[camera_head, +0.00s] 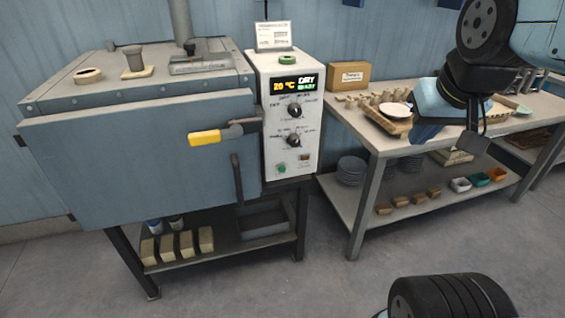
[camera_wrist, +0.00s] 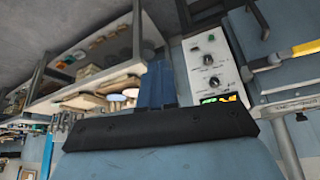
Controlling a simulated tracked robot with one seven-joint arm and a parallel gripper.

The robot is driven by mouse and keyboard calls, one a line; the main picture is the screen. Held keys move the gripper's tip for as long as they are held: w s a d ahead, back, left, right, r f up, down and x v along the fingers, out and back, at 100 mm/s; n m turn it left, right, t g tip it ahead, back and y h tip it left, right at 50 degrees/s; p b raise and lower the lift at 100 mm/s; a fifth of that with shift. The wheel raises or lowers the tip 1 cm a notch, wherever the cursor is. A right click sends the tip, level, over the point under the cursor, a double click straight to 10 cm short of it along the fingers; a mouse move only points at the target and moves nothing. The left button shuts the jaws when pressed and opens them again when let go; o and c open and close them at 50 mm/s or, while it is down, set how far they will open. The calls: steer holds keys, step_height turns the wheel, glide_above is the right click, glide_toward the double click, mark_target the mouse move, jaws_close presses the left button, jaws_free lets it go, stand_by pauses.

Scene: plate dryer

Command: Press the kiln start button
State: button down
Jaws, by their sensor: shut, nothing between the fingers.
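The kiln (camera_head: 140,150) stands at the left, its blue door shut, with a yellow-tipped handle (camera_head: 205,137). Its white control panel (camera_head: 300,130) is on the right side. The panel has a lit display (camera_head: 293,86) reading 20 °C, DRY and READY, and two black knobs. A small green button (camera_head: 282,168) sits low on the panel's left. A round green piece (camera_head: 287,59) is on top of the panel box. My gripper (camera_head: 425,133) is shut and empty, over the workbench, right of the panel and apart from it. The wrist view shows its blue fingers (camera_wrist: 157,85) beside the upside-down panel (camera_wrist: 212,65).
The workbench (camera_head: 347,127) holds a cardboard box (camera_head: 349,75), small pottery pieces and a plate (camera_head: 394,110). Its lower shelf carries stacked plates (camera_head: 351,170) and small blocks. A kiln stand shelf holds several bricks (camera_head: 187,243).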

mark_target(282, 169)
steer(key=w+a+f+m+t+y, duration=0.1)
steer(key=w+a+f+m, duration=0.15)
steer(key=w+f, duration=0.85)
steer(key=w+a+f+m+t, duration=0.1)
steer(key=w+a+f, duration=0.45)
steer(key=w, duration=0.85)
steer(key=w+a+f+m+y, duration=0.1)
steer(key=a+f, duration=0.4)
steer(key=f, duration=0.7)
steer(key=w+a+f+m+y, duration=0.2)
steer(key=a+f, duration=0.4)
steer(key=f, duration=0.5)
steer(key=shift+w+f+m+y, duration=0.15)
steer(key=shift+f+m+y, duration=0.3)
steer(key=shift+y, duration=0.65)
steer(key=shift+r, duration=0.1)
steer(key=w+a, duration=0.2)
steer(key=w, duration=0.6)
steer(key=shift+w+a, duration=0.2)
steer(key=shift+a, duration=0.05)
steer(key=shift+w, duration=0.1)
